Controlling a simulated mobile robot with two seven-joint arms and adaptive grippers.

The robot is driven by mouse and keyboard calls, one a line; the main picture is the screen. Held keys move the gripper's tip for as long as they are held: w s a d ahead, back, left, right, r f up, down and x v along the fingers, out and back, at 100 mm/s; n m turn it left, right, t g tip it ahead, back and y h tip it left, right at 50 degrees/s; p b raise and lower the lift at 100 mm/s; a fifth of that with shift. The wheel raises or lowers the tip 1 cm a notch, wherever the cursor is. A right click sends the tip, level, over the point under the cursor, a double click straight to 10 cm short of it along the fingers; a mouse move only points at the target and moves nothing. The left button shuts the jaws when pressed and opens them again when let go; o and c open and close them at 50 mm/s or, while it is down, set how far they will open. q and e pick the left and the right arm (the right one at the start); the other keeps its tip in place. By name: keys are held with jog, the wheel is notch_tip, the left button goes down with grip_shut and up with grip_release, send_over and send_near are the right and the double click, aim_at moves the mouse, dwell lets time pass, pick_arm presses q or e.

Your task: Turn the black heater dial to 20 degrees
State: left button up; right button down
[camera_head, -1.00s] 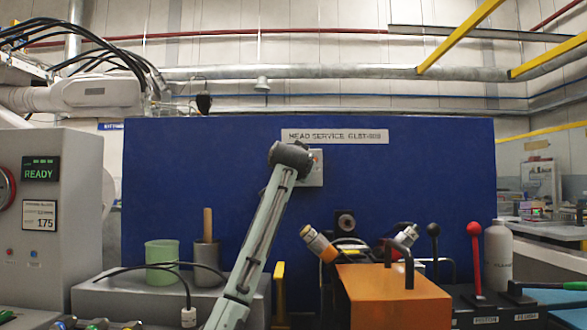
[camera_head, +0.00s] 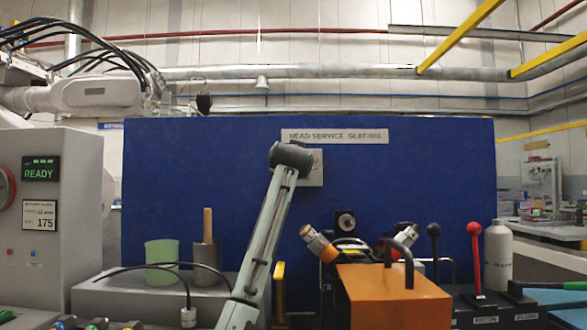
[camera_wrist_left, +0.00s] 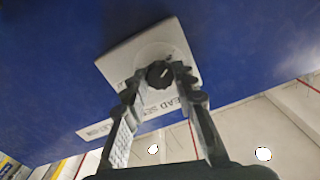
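The black heater dial (camera_wrist_left: 159,74) shows in the left wrist view, round, with a small light pointer mark, on a white plate (camera_wrist_left: 117,62) fixed to the blue panel. My left gripper (camera_wrist_left: 158,79) is open, with one fingertip on each side of the dial. I cannot tell whether the fingertips touch it. In the head view my left wrist covers the dial and fingers; only part of the plate (camera_head: 316,168) shows beside it. My right gripper is not in view.
The blue panel (camera_head: 200,160) stands across the back, with a label strip (camera_head: 350,136) above the plate. Below are a green cup (camera_head: 161,262), a grey holder (camera_head: 206,265), an orange box (camera_head: 395,298), a red-knobbed lever (camera_head: 475,260) and a white bottle (camera_head: 498,253). A grey READY cabinet (camera_head: 70,195) is left.

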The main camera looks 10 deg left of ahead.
pick_arm(q)
jog(key=o, duration=0.5)
jog(key=shift+s, duration=0.15)
jog(key=s, duration=0.3)
jog(key=s+d, duration=0.1)
jog(key=s, duration=0.3)
jog(key=s+d, duration=0.1)
jog(key=s, duration=0.3)
jog(key=shift+s+d, duration=0.25)
